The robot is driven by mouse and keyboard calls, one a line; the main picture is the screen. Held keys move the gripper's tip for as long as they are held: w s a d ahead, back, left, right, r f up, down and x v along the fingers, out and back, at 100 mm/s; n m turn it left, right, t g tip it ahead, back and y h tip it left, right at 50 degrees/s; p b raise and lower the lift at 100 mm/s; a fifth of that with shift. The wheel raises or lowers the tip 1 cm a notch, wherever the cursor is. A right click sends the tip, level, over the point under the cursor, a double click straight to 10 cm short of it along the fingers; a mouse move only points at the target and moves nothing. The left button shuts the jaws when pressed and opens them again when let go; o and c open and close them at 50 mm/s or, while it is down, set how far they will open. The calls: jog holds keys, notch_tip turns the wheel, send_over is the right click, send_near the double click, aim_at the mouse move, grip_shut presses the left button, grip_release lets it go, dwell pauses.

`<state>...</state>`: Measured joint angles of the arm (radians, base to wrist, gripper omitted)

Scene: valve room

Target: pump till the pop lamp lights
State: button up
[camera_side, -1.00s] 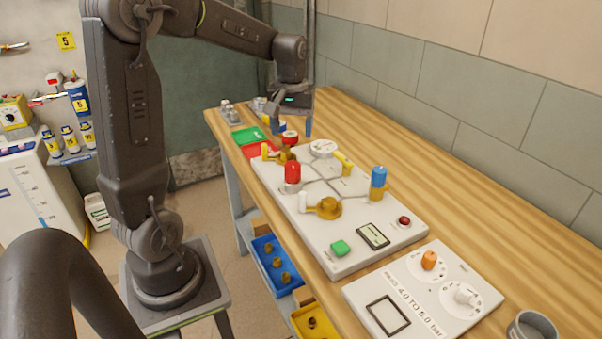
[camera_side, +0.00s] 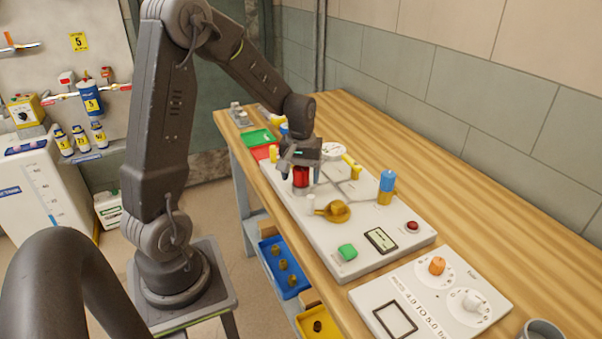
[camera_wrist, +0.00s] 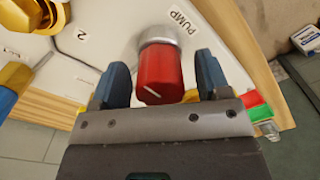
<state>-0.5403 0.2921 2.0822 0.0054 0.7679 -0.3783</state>
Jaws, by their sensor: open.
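The red pump knob (camera_wrist: 160,76) stands on the white panel beside the printed word PUMP. My gripper (camera_wrist: 162,85) is open, with one blue finger on each side of the knob and a visible gap to each. In the side view my gripper (camera_side: 300,168) is over the red knob (camera_side: 301,177), pointing down. A dark red lamp (camera_side: 412,227) sits at the panel's right end and looks unlit; I cannot read a label on it. A small display (camera_side: 381,240) is next to it, its text too small to read.
A second plate (camera_side: 455,270) with an orange knob (camera_side: 437,265) lies nearer.

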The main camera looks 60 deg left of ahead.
aim_at(301, 167)
jog(key=shift+c, duration=0.4)
jog(key=c, duration=0.9)
jog(key=shift+o, duration=0.2)
jog(key=shift+m, duration=2.5)
jog(key=o, duration=0.9)
jog(key=shift+o, duration=0.2)
notch_tip(301, 167, up, 14)
